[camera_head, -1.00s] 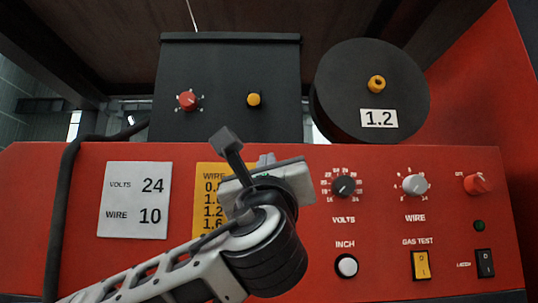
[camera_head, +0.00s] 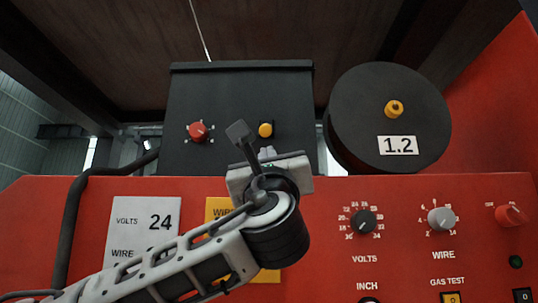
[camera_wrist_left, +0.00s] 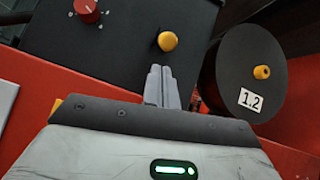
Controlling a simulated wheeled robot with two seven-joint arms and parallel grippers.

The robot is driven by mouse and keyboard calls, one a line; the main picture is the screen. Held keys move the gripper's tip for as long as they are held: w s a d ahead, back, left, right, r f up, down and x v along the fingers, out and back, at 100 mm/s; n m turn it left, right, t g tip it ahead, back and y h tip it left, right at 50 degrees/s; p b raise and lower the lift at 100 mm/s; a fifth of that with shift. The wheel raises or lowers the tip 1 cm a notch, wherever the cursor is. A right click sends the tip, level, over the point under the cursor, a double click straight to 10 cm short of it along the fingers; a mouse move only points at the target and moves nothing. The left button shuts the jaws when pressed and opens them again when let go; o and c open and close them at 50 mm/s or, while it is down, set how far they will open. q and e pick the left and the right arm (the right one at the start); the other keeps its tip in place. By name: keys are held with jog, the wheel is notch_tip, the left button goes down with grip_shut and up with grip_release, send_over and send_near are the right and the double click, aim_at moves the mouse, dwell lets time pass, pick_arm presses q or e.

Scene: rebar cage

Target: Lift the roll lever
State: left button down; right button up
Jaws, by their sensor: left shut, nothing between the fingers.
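I cannot make out a roll lever for certain in either view. The black box (camera_head: 220,105) has a red knob (camera_head: 198,131) and a yellow knob (camera_head: 265,130) on its front. My left gripper (camera_head: 267,152) is in front of the box's lower part, below the yellow knob. In the left wrist view its two grey fingers (camera_wrist_left: 160,86) are together with nothing between them, pointing up toward the yellow knob (camera_wrist_left: 167,41). Whether they touch the box I cannot tell. My right gripper is not in view.
A black wire spool (camera_head: 385,105) labelled 1.2 stands right of the box. The red panel (camera_head: 330,270) below carries a volts dial (camera_head: 363,222), a wire dial (camera_head: 440,219) and a white card (camera_head: 140,235). A black cable (camera_head: 72,220) runs down the left.

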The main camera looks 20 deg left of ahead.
aim_at(266, 129)
pick_arm(q)
jog(key=p+x, duration=0.1)
jog(key=x, duration=0.3)
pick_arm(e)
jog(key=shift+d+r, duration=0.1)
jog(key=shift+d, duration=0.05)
pick_arm(q)
jog(key=shift+d+r, duration=0.1)
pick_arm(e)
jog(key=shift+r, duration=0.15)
